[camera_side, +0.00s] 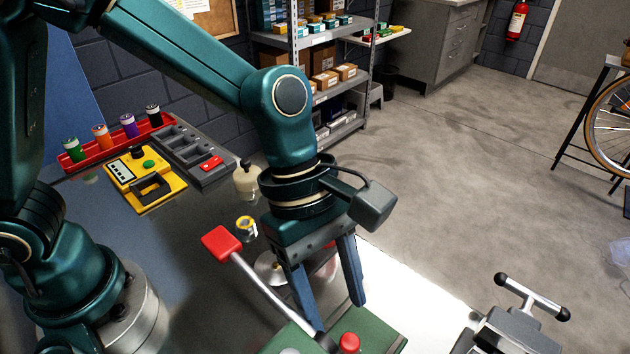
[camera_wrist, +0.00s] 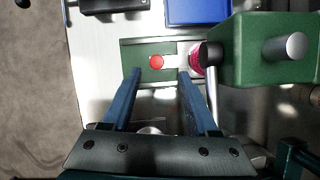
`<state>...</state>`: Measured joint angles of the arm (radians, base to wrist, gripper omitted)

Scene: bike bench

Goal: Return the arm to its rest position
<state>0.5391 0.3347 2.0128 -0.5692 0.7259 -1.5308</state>
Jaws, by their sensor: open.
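My gripper (camera_side: 338,315) is open, with its two blue fingers pointing down over the work surface. In the wrist view the open fingers (camera_wrist: 160,72) have nothing between them that I can see held. Ahead of their tips is a green plate (camera_wrist: 133,50) with a round red knob (camera_wrist: 156,62). In the side view the red knob (camera_side: 349,342) stands on the green base (camera_side: 378,337) near the fingertips. I cannot tell whether the fingers touch the base. My arm reaches out over the bench, away from its base.
A lever with a red handle (camera_side: 221,243) rises close left of my fingers. A vise (camera_side: 510,335) is front right.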

